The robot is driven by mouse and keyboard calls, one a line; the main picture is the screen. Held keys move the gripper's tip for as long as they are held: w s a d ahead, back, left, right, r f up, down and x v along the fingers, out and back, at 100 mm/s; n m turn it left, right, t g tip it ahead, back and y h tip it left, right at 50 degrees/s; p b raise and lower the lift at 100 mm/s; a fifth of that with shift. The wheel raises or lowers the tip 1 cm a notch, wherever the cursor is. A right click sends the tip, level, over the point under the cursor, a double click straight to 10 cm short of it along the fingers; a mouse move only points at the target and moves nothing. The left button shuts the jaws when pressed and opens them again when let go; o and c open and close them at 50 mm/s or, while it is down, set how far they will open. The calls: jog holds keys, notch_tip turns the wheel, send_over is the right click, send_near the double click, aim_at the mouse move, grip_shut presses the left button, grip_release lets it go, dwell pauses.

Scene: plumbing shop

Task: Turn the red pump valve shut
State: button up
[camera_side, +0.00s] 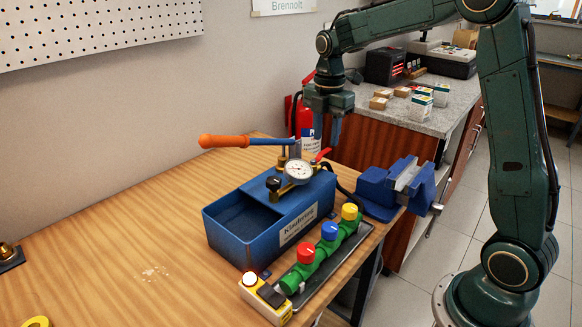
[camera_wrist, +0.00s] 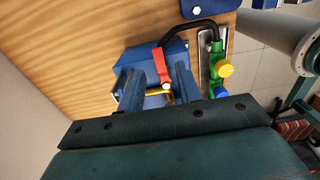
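The red pump valve is a small red lever (camera_side: 323,154) at the back of the blue test pump (camera_side: 286,215), close to the round gauge (camera_side: 299,171). In the wrist view the red lever (camera_wrist: 160,61) runs lengthwise between my two fingers, with its lower end near a brass fitting (camera_wrist: 158,93). My gripper (camera_side: 329,141) points down just above the pump's back end. In the wrist view my gripper (camera_wrist: 155,68) is open, with clear space on both sides of the lever. Whether the fingertips reach down to the lever's height, I cannot tell.
The pump's orange-handled arm (camera_side: 224,141) sticks out left. A green manifold (camera_side: 318,257) with red, blue and yellow knobs stands in front. A blue vise (camera_side: 390,190) is to the right, and a red extinguisher (camera_side: 302,116) behind. The left of the wooden bench (camera_side: 110,235) is mostly free.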

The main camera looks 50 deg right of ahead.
aim_at(325, 151)
jog(key=shift+f, duration=1.6)
grip_shut()
